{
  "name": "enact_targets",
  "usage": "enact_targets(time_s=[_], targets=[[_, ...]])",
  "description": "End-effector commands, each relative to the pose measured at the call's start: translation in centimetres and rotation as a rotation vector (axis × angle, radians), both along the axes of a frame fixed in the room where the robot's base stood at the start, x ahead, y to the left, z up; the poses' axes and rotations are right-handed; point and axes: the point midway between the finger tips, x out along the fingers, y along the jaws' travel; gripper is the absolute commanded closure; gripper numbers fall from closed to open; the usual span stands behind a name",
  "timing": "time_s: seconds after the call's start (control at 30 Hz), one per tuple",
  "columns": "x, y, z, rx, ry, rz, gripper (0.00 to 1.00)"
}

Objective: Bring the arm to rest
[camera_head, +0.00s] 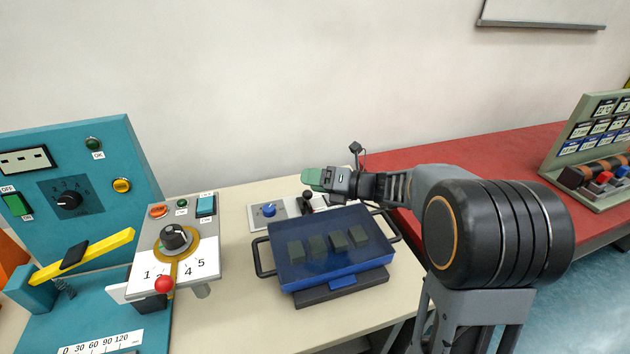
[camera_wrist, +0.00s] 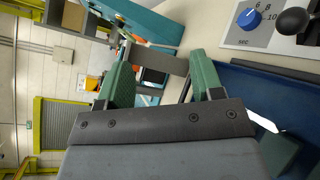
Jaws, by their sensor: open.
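My gripper (camera_head: 312,178) is at the end of my arm, which reaches in from the right in the head view. It hangs above the back of the beige table, behind and above the blue tray. In the wrist view its two green fingers (camera_wrist: 160,80) stand apart with nothing between them. The gripper is open and empty.
A blue tray (camera_head: 300,281) with dark blocks and side handles lies below my arm. Behind it is a panel with a blue knob (camera_head: 269,209). A dial box (camera_head: 146,236) and a teal machine (camera_head: 100,140) stand left. A red bench (camera_head: 480,160) is right.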

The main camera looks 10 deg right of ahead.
Motion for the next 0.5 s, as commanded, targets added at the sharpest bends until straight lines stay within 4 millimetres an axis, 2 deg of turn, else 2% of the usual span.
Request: enact_targets(time_s=[0.37,0.5], targets=[[0.03,0.01,-0.01,-0.003,-0.006,0.001,0.39],[0.06,-0.04,-0.24,-0.066,-0.109,0.016,0.39]])
